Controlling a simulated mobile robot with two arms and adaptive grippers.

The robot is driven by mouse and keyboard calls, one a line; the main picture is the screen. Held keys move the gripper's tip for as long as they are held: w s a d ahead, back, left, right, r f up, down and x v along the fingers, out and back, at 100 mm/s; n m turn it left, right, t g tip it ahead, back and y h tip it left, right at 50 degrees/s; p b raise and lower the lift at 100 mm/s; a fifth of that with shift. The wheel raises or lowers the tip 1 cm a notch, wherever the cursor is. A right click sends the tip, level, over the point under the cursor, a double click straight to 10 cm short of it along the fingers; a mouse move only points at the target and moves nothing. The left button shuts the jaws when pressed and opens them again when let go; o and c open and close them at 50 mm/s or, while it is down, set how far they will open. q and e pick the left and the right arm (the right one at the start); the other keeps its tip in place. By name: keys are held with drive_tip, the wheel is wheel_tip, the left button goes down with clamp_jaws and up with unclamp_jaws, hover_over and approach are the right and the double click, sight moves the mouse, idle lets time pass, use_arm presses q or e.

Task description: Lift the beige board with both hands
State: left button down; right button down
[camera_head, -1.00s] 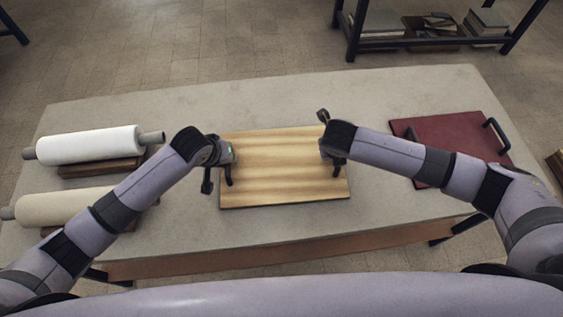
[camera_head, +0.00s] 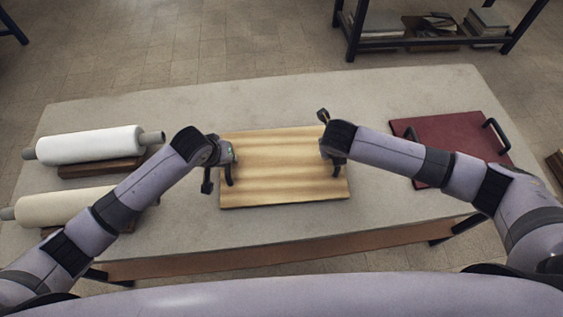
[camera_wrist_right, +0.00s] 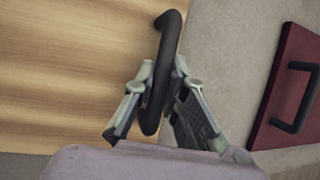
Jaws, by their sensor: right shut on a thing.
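The beige board (camera_head: 282,172) has a wood-grain top and lies on the table in the middle of the head view. My left gripper (camera_head: 224,176) is at its left edge, by a dark handle; its fingers are too hidden to tell whether they grip it. My right gripper (camera_head: 334,162) is at the board's right edge. In the right wrist view the board (camera_wrist_right: 70,70) fills the left side, and my right gripper (camera_wrist_right: 160,100) is shut on the board's dark handle (camera_wrist_right: 170,45), with one finger on each side.
A dark red board (camera_head: 455,135) with black handles lies to the right on the grey table (camera_head: 270,100). A white roll (camera_head: 90,145) and a cream roll (camera_head: 70,207) lie at the left on wooden stands. A shelf (camera_head: 400,42) stands behind the table.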

use_arm(q)
drive_tip(key=shift+w+r, duration=0.1)
drive_tip(key=shift+r, duration=0.15)
use_arm(e)
drive_tip(key=shift+w+r, duration=0.1)
drive_tip(key=shift+r, duration=0.15)
